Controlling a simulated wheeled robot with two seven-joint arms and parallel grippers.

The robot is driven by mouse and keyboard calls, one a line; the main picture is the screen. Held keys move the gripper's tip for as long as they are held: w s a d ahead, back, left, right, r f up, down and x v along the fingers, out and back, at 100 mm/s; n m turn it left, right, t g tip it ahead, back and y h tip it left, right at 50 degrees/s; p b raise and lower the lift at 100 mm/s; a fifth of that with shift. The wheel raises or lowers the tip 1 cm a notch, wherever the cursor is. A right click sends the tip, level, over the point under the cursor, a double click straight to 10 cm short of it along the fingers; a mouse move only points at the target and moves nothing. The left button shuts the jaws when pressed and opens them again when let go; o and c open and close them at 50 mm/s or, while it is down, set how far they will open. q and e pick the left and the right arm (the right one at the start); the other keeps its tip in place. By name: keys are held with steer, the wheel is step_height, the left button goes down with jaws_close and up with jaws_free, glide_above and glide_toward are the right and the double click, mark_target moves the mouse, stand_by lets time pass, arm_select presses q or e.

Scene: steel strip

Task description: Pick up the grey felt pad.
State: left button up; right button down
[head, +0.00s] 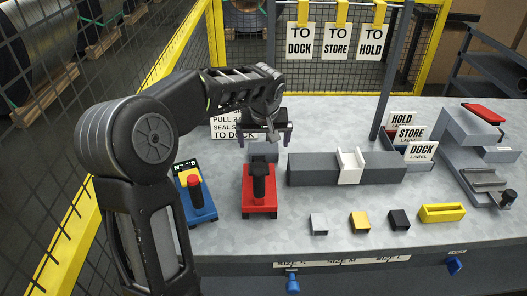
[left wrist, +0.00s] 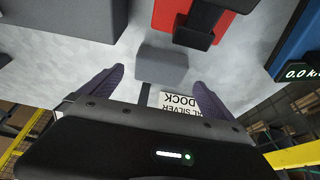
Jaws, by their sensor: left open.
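The grey felt pad (head: 264,152) is a small dark grey block on the steel bench, just behind the red device. In the left wrist view the pad (left wrist: 162,66) lies ahead of and roughly between my fingertips. My left gripper (head: 264,138) is open and empty, over the pad's far side in the head view; its fingers also show in the left wrist view (left wrist: 158,79). Whether the fingers touch the pad cannot be told. My right gripper is not in view.
A red device (head: 259,206) with a black handle stands in front of the pad, a blue device (head: 197,205) to its left. A long grey block (head: 315,169) with a white clip (head: 349,165) lies to the right. A printed sign (head: 232,128) is partly hidden behind my gripper.

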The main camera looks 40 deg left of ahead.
mark_target(264, 148)
arm_select(q)
steer(key=shift+f, duration=0.15)
steer(key=p+x, duration=0.1)
steer(key=x, duration=0.4)
steer(key=shift+w+a, duration=0.1)
steer(key=shift+c, duration=0.6)
steer(key=c, duration=1.2)
step_height(264, 148, up, 10)
steer(key=shift+r, duration=0.1)
